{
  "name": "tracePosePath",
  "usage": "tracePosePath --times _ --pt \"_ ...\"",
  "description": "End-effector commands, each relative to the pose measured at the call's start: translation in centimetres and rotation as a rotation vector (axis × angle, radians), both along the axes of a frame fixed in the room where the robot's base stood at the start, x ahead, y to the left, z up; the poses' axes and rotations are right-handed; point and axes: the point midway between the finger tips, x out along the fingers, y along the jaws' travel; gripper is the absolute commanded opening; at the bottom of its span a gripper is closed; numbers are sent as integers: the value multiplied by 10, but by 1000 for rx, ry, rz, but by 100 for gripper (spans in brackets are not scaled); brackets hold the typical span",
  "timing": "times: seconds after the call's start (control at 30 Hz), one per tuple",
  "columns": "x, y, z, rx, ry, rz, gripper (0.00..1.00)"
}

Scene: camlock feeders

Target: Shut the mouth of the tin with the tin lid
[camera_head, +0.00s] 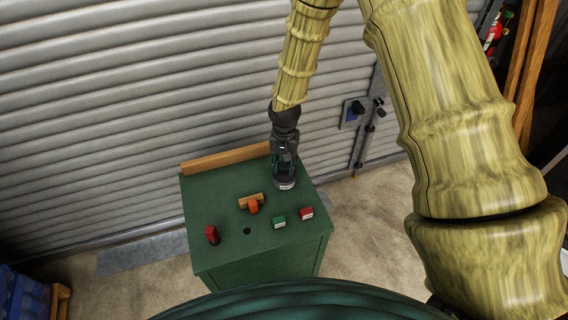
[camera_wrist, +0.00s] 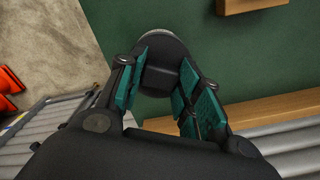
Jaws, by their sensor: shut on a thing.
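My gripper (camera_head: 284,168) points down over the back right part of the green cabinet top. In the wrist view its two teal-padded fingers (camera_wrist: 158,88) are shut on a dark block-like grip, which I take as part of the tin lid (camera_wrist: 160,78). A round piece with a pale, ridged rim (camera_wrist: 170,40) shows just beyond that grip. In the head view a short round piece with a pale band (camera_head: 285,184) sits directly under the fingers. I cannot tell lid from tin there, nor whether they touch; the tin's mouth is not visible.
The green cabinet (camera_head: 225,258) also bears a red piece (camera_head: 211,234), a wooden block with an orange part (camera_head: 253,206), a dark round spot (camera_head: 247,231), a green block (camera_head: 279,221) and a red block (camera_head: 306,213). A wooden strip (camera_head: 225,158) edges its back, before a corrugated shutter (camera_head: 130,110).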

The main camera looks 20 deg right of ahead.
Motion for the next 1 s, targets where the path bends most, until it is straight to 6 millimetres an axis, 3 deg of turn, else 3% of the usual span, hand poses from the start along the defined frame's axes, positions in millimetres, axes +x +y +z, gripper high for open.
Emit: tracePosePath --times 0.93,0.97,1.0 --pt "0 0 -16 0 0 0 6" --pt "0 0 -15 0 -1 0 40" --pt "0 0 -15 0 -1 0 47"
